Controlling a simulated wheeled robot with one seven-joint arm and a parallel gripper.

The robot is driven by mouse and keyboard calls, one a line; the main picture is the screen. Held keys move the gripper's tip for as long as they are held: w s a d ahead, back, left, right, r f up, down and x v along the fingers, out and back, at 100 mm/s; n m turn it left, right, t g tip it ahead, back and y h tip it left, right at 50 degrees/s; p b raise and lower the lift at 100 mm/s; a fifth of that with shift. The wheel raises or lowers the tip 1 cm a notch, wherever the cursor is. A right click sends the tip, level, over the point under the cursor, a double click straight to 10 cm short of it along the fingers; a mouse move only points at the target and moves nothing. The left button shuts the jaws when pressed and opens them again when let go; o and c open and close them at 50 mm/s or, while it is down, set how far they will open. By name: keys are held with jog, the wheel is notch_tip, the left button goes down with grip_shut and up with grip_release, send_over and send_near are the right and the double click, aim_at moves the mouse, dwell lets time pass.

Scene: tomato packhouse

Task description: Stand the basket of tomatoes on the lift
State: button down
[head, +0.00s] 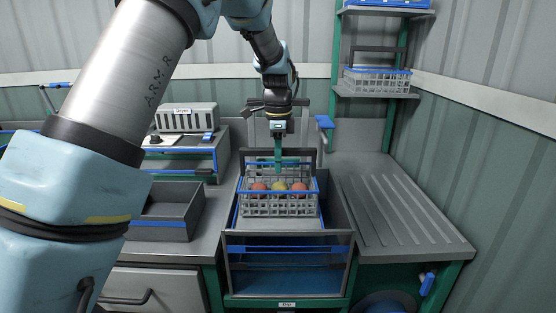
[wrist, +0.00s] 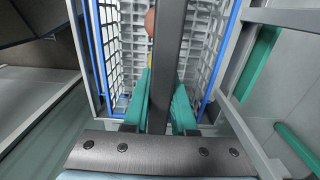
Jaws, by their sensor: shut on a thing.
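The basket of tomatoes (head: 280,209) is a white wire basket with a blue rim and a dark upright handle. Red and yellow tomatoes (head: 279,187) show inside it. My gripper (head: 278,167) is above it, with green fingers shut on the dark handle bar. In the wrist view the handle (wrist: 168,60) runs between my green fingers (wrist: 158,105), with the basket's white mesh (wrist: 205,45) on both sides. The basket appears upright, over the grey lift platform (head: 278,224) inside the tank marked "Dip". I cannot tell whether its bottom touches the platform.
The dip tank's grey front rim (head: 290,234) stands before the basket, with blue below it. A ribbed draining top (head: 400,210) is on the right. A grey open tray (head: 165,223) is on the left. Another basket (head: 377,82) stands on the rear shelf.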

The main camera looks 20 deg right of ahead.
jog(key=shift+f+b, duration=0.3)
jog(key=shift+f, duration=0.25)
dwell(0.9)
jog(key=c, duration=0.7)
grip_release()
jog(key=shift+c, duration=1.4)
jog(key=shift+r+p, duration=2.8)
jog(key=shift+r, duration=0.75)
jog(key=shift+a, duration=0.1)
